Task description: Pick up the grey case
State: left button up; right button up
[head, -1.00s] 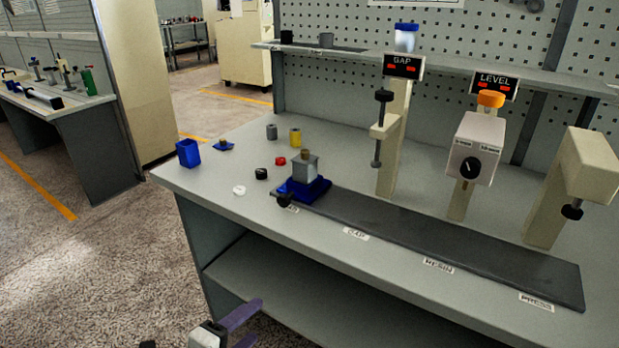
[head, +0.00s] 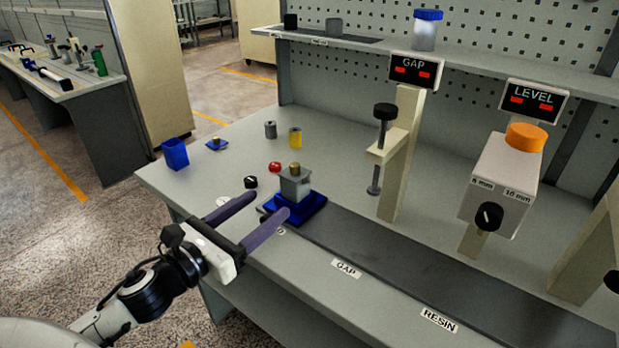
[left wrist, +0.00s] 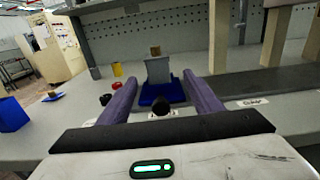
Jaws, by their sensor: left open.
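A square grey case-like block (head: 295,186) with a brass-coloured top stands upright on a blue base (head: 312,208) at the left end of the dark track. It also shows in the left wrist view (left wrist: 158,70), straight ahead between the fingers. I cannot tell for sure which is the grey case. My left gripper (head: 268,204) is open and empty, just in front of the block and base. My right gripper is not in view.
Red (head: 274,167), black (head: 251,182) and white (head: 223,201) small parts lie left of the block. A blue bin (head: 175,154) stands at the bench's left edge. The GAP post (head: 400,150) and LEVEL unit (head: 500,172) rise behind the dark track (head: 420,250).

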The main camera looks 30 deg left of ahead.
aim_at(288, 187)
pick_arm(q)
jog(key=w, duration=0.3)
jog(key=shift+w+d+r, duration=0.1)
jog(key=shift+w+r, duration=0.05)
jog(key=shift+w, duration=0.25)
jog(key=shift+w+f+p, duration=0.2)
jog(key=shift+w+p, duration=0.45)
jog(key=shift+w, duration=2.25)
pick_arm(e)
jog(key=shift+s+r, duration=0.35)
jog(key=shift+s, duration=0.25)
pick_arm(q)
jog(key=c, duration=1.1)
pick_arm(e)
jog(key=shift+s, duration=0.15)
